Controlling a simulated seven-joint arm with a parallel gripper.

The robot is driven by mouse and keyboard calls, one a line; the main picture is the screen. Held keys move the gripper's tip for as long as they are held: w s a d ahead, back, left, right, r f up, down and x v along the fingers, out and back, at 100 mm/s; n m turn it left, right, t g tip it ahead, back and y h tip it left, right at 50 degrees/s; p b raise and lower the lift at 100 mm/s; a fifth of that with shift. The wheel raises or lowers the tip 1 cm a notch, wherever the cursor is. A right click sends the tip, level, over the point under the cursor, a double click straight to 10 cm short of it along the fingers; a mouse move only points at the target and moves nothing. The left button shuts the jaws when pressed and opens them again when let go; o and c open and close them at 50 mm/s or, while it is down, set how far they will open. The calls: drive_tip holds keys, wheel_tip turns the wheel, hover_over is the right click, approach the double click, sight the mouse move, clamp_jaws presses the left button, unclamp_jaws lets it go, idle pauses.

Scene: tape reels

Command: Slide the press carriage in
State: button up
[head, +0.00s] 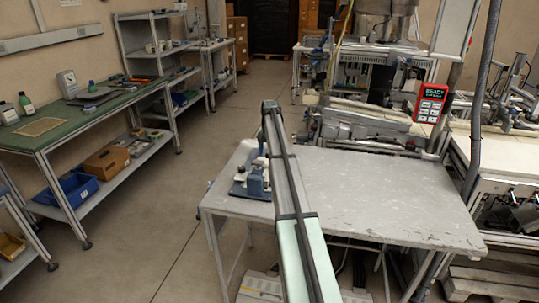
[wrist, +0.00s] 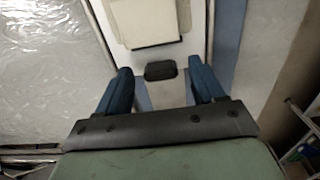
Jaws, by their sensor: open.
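A press-like device (head: 252,182) with a blue base and white and blue parts stands at the left end of the grey table; my arm hides part of it. In the wrist view, a pale carriage-like plate (wrist: 165,54) lies between two thin rails, with a cream block (wrist: 145,18) on its far part. A small dark block (wrist: 160,71), perhaps its handle, sits at the near end. My gripper (wrist: 159,66) is open, its two blue fingers apart on either side of the dark block in the picture. I cannot tell whether they touch anything. The gripper is not clear in the head view.
The grey table (head: 390,200) is bare to the right of my arm. A green-topped bench (head: 70,120) with shelves stands at the left, across open floor (head: 165,215).

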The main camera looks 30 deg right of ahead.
wheel_tip(320, 180, up, 13)
drive_tip(key=shift+f, duration=0.15)
idle(0.7)
